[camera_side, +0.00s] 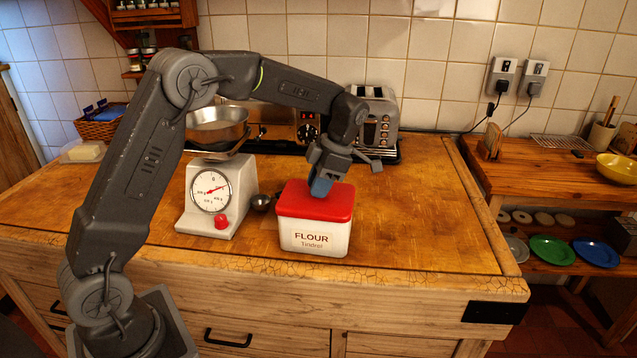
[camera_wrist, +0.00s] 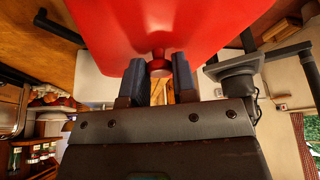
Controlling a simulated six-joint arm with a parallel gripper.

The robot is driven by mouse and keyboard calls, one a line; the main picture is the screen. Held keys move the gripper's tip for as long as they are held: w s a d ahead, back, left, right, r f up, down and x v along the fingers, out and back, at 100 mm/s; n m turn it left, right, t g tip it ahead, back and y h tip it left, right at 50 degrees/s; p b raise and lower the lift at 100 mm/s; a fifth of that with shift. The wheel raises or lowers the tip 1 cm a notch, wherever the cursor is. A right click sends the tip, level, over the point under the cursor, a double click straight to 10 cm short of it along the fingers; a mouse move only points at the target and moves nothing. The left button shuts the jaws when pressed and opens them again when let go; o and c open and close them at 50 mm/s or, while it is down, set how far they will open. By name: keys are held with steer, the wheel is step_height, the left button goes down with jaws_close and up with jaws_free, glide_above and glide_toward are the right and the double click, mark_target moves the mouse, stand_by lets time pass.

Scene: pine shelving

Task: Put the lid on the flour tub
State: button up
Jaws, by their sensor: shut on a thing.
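The white flour tub (camera_side: 313,238) stands upright on the wooden worktop, with "FLOUR" on its front. The red lid (camera_side: 312,203) is over the tub's top, lined up with it in the side view, with no clear gap between them. I cannot tell whether it is fully seated. My gripper (camera_side: 321,188) points down at the lid from above. In the wrist view, my gripper (camera_wrist: 159,75) is shut on the lid's small red knob (camera_wrist: 159,67), one blue-grey finger on each side. The red lid (camera_wrist: 165,25) fills the top of that view.
A white kitchen scale (camera_side: 217,195) with a metal pan stands left of the tub, with a small round dark metal thing (camera_side: 262,203) between them. A toaster (camera_side: 378,125) stands behind. The worktop (camera_side: 420,215) right of the tub is clear.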

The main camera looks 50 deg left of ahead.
steer(key=shift+f, duration=0.55)
stand_by(0.5)
steer(key=o, duration=1.5)
steer(key=shift+c, duration=0.2)
steer(key=shift+r, duration=0.1)
steer(key=shift+r, duration=3.4)
jaws_close()
